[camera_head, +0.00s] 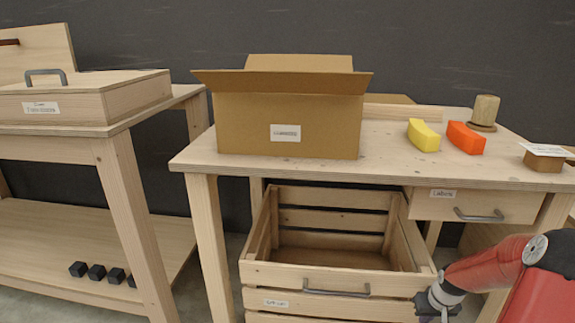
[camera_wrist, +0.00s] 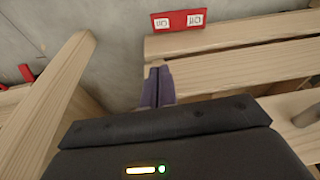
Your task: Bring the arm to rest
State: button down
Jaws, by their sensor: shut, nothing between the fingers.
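My gripper (camera_head: 437,303) is low at the right of the head view, beside the front right corner of the open wooden crate drawer (camera_head: 310,274). My red arm comes in from the right edge. In the wrist view, the two dark purple fingers (camera_wrist: 157,88) are together with nothing between them. Pale wooden slats (camera_wrist: 230,67) lie beyond and to the right of the fingers. In the head view I cannot tell whether the gripper touches the crate.
A table (camera_head: 420,174) stands above the crate. It bears an open cardboard box (camera_head: 290,112), a yellow block (camera_head: 424,136), an orange block (camera_head: 466,138) and a cork-coloured cylinder (camera_head: 485,111). A closed drawer (camera_head: 475,206) is at the right. Several black cubes (camera_head: 97,272) lie on the left shelf.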

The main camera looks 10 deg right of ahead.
jog(key=s+a+r+n+h, duration=0.1)
jog(key=s+a+r, duration=0.2)
jog(key=a+r, duration=0.7)
jog(key=s+a+r+h, duration=0.1)
jog(key=s+a+r, duration=0.1)
jog(key=a+r, duration=0.8)
jog(key=s+a+r+t+y, duration=0.1)
jog(key=s+a+r, duration=0.3)
jog(key=s, duration=0.3)
jog(key=s+a+r+n+t+y+p, duration=0.1)
jog(key=s+a+r+t, duration=0.1)
jog(key=s+a+r, duration=0.3)
jog(key=s+r, duration=0.1)
jog(key=s, duration=0.2)
jog(key=shift+s+a+r, duration=0.15)
jog(key=shift+s+r, duration=0.1)
jog(key=shift+r, duration=0.05)
